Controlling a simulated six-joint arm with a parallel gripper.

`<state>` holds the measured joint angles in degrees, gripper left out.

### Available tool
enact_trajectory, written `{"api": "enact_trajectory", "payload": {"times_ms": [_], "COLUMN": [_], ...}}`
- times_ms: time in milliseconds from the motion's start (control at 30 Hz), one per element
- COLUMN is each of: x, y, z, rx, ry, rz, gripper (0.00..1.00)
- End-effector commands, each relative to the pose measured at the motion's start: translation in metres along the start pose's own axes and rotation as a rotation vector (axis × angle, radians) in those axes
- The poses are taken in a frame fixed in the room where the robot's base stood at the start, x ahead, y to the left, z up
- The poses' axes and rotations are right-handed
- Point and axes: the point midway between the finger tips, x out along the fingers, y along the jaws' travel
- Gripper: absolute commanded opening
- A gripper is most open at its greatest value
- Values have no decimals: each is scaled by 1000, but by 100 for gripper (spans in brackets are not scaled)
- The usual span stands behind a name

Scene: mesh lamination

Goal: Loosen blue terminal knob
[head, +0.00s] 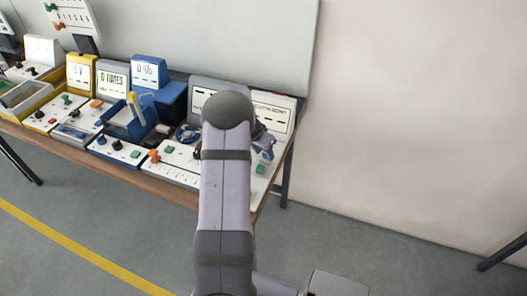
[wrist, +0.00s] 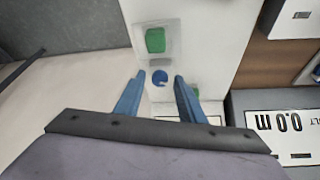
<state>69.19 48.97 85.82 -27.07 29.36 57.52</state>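The blue terminal knob (wrist: 159,78) is a small round knob on a white panel (wrist: 205,45), seen near the middle of the wrist view. My gripper (wrist: 159,75) is open, with one blue finger to the left of the knob and one to the right. Gaps show on both sides, so neither finger appears to touch it. I cannot tell how far above the panel the fingertips are. In the head view my gripper (head: 264,152) is partly hidden behind my arm at the right end of the bench, and the knob cannot be made out.
A meter reading 0.0 m (wrist: 280,122) lies to the right. In the head view, several instruments crowd the bench (head: 130,168) to the left.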

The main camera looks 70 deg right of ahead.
Motion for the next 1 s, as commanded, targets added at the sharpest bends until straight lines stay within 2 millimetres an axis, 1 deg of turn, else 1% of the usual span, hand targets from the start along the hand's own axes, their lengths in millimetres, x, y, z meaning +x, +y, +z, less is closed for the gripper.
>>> {"api": "enact_trajectory", "payload": {"times_ms": [33, 67, 100, 133, 367, 733, 1000], "x": [0, 0, 0, 0, 0, -2, 0], "y": [0, 0, 0, 0, 0, 4, 3], "z": [0, 0, 0, 0, 0, 0, 0], "rx": [0, 0, 0, 0, -19, -214, -256], "ry": [0, 0, 0, 0, -1, -4, 0], "rz": [0, 0, 0, 0, -9, -89, -106], "gripper": [22, 15, 6, 0, 0, 0, 0]}}
